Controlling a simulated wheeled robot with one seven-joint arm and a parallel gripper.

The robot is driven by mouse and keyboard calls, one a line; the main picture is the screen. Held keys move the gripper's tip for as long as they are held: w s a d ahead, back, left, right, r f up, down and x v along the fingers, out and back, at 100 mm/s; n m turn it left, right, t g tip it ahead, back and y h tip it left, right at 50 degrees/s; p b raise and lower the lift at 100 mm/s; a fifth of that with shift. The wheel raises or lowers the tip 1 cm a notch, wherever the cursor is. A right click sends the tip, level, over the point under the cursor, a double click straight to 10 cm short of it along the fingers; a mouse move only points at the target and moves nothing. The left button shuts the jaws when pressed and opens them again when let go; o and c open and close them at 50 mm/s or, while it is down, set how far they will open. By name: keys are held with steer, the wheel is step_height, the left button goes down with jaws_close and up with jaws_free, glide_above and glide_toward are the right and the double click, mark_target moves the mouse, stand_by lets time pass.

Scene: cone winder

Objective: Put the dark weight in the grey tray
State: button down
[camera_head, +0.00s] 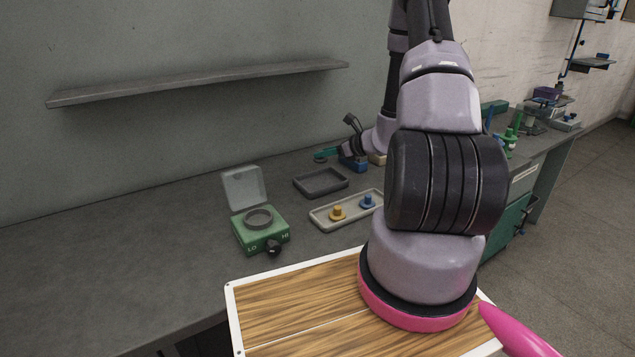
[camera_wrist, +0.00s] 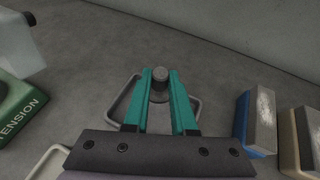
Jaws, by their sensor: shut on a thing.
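My gripper (camera_wrist: 160,82) is shut on the dark weight (camera_wrist: 159,88), a small grey-black piece with a round knob, held between two teal fingers. In the wrist view, the rim of the grey tray (camera_wrist: 193,104) shows on both sides of the fingers, and the weight overlaps its interior. The gap between weight and tray floor cannot be judged. In the head view, the grey tray (camera_head: 320,183) looks empty, and my gripper (camera_head: 325,155) appears just beyond its far edge in the picture, seemingly above the bench. The weight is not clear there.
A beige tray (camera_head: 326,225) with a yellow weight (camera_head: 337,213) and a blue weight (camera_head: 367,202) lies in front of the grey tray. A green tension box (camera_head: 262,238) with a raised lid stands left. A blue block (camera_wrist: 241,125) and a beige block (camera_wrist: 288,143) stand right.

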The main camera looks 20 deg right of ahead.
glide_above(324, 185)
step_height(324, 185, down, 5)
steer(key=shift+a+r, duration=0.1)
steer(key=shift+f, duration=1.8)
steer(key=shift+f, duration=0.2)
steer(key=c, duration=0.7)
jaws_free()
steer(key=shift+c, duration=0.2)
steer(key=shift+r, duration=0.1)
